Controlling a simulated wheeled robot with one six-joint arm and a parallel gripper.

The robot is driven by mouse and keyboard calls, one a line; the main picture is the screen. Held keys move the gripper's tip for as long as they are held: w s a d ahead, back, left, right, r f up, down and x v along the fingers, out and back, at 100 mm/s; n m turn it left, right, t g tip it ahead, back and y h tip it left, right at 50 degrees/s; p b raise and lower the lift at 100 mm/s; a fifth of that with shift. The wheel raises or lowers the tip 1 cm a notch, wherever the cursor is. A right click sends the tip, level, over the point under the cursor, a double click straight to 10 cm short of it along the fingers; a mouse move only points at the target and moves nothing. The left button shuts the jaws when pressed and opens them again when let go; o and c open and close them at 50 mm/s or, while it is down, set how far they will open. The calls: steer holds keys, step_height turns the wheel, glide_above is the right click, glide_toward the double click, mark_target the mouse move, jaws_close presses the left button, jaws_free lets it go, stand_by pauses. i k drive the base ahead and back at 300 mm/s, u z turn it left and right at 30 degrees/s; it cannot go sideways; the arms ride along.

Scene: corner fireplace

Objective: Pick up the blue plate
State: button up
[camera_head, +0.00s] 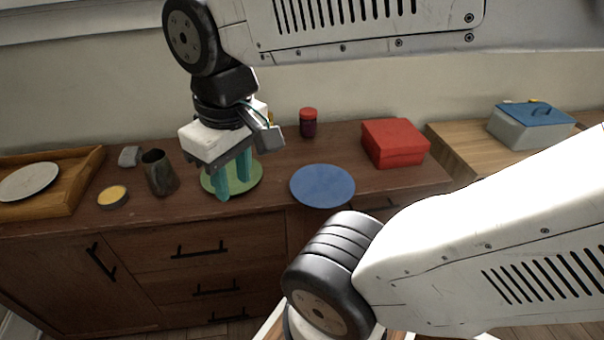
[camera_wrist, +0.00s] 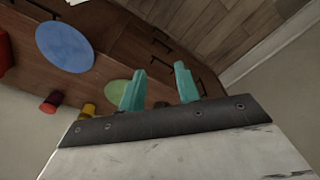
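The blue plate (camera_head: 322,186) lies flat on the brown wooden cabinet top, close to its front edge. It also shows in the wrist view (camera_wrist: 64,46), at the upper left. My gripper (camera_head: 234,184) is left of the blue plate in the head view, above a green plate (camera_head: 250,187). Its two teal fingers are apart with nothing between them, as the wrist view also shows (camera_wrist: 160,88). The gripper is not touching the blue plate.
A red box (camera_head: 394,143) and a dark red-lidded jar (camera_head: 308,123) stand behind the blue plate. A dark mug (camera_head: 159,173), a yellow-topped tin (camera_head: 113,196) and a wooden tray (camera_head: 70,200) with a pale plate are at left. A blue-lidded box (camera_head: 530,128) is at right.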

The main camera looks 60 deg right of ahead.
mark_target(322, 186)
steer(key=z, duration=0.5)
steer(key=k, duration=1.05)
steer(key=u, duration=0.6)
